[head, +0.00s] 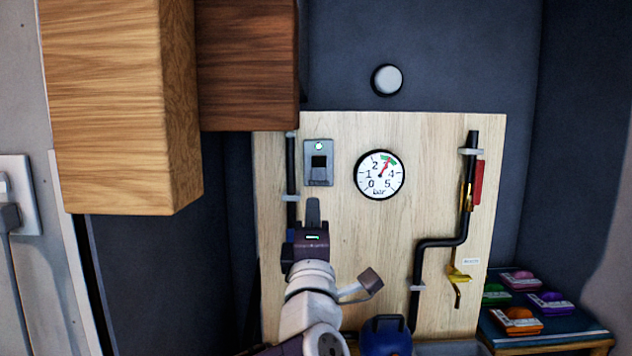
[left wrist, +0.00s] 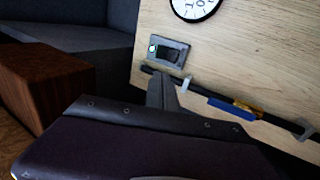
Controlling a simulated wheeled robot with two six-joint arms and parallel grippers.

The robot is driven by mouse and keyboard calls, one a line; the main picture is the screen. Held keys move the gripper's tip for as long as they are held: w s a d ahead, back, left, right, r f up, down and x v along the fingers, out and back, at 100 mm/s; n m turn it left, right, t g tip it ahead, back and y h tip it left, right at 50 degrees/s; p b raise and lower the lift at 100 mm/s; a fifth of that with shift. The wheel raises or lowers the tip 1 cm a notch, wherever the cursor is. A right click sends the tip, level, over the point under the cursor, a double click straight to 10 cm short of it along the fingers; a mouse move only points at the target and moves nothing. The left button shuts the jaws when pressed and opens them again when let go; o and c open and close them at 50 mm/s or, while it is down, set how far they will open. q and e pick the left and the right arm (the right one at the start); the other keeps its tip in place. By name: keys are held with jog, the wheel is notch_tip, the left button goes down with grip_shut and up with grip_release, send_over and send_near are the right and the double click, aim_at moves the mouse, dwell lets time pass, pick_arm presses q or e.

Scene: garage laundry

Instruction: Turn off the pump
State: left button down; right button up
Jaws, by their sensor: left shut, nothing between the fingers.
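The switch plate (head: 319,170) is grey, with a black rocker and a lit green lamp above it. It is fixed on the upper left of the wooden board, and it also shows in the left wrist view (left wrist: 178,58). My left gripper (head: 313,208) is shut and empty, its fingers pointing up just below the switch plate in the head view. In the left wrist view the fingertips (left wrist: 161,84) show just below the plate; I cannot tell whether they touch the board. A blue rounded body with a handle (head: 385,340), possibly the pump, is partly cut off at the bottom. My right gripper is not in view.
A round gauge (head: 379,175) right of the switch has its red needle in the green band. Black pipes with a red handle (head: 478,183) and a yellow valve lever (head: 458,275) run down the board's right side. Wooden cabinets (head: 120,100) overhang at upper left.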

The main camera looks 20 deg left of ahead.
pick_arm(q)
jog(key=p, duration=0.4)
send_near(313, 162)
jog(key=x, duration=0.7)
jog(key=shift+s+d, duration=0.1)
